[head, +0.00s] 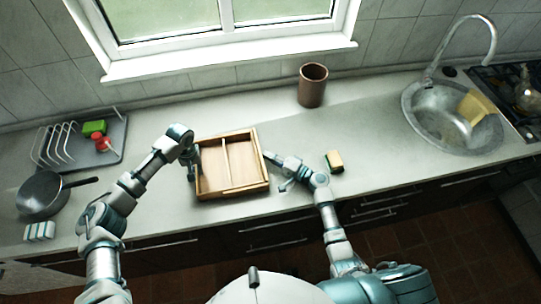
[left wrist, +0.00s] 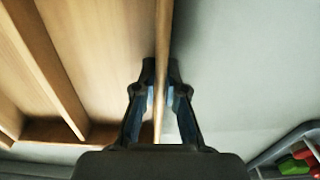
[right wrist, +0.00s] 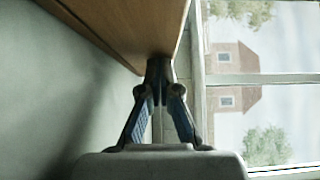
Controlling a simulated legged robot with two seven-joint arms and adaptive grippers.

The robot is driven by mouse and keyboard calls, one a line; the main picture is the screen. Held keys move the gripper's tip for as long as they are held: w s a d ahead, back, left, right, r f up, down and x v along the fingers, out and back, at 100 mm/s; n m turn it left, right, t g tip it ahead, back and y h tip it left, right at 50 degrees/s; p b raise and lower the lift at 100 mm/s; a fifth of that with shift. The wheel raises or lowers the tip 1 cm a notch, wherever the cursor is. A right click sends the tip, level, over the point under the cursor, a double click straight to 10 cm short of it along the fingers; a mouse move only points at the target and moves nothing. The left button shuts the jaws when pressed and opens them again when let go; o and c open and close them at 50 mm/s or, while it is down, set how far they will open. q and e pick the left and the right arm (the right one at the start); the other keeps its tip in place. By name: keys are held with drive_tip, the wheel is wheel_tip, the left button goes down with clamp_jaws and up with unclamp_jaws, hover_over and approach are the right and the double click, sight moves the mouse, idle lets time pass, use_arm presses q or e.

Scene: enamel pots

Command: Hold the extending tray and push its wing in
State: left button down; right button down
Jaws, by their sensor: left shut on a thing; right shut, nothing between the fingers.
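The wooden extending tray (head: 226,193) lies on the counter, with a divider between its two compartments. Its right section, seemingly the wing (head: 262,150), shows no clear gap from the body. My left gripper (head: 194,168) is shut on the tray's left wall. In the left wrist view, the fingers (left wrist: 160,92) pinch this thin wall (left wrist: 164,40) from both sides. My right gripper (head: 270,157) is shut and empty at the tray's right side. In the right wrist view, its closed tips (right wrist: 159,72) meet the wooden side (right wrist: 135,25); whether they touch it is unclear.
A brown cup (head: 312,86) stands behind. A dish rack (head: 68,145) and a dark pan (head: 42,194) are at the left. The sink (head: 412,104) is at the right. Counter behind the tray is clear.

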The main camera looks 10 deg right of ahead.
use_arm(q)
drive_tip(key=shift+d, duration=0.2)
use_arm(e)
drive_tip(key=v, duration=1)
drive_tip(key=shift+w, duration=0.15)
use_arm(q)
drive_tip(key=c, duration=1.3)
unclamp_jaws()
drive_tip(key=shift+a, duration=0.1)
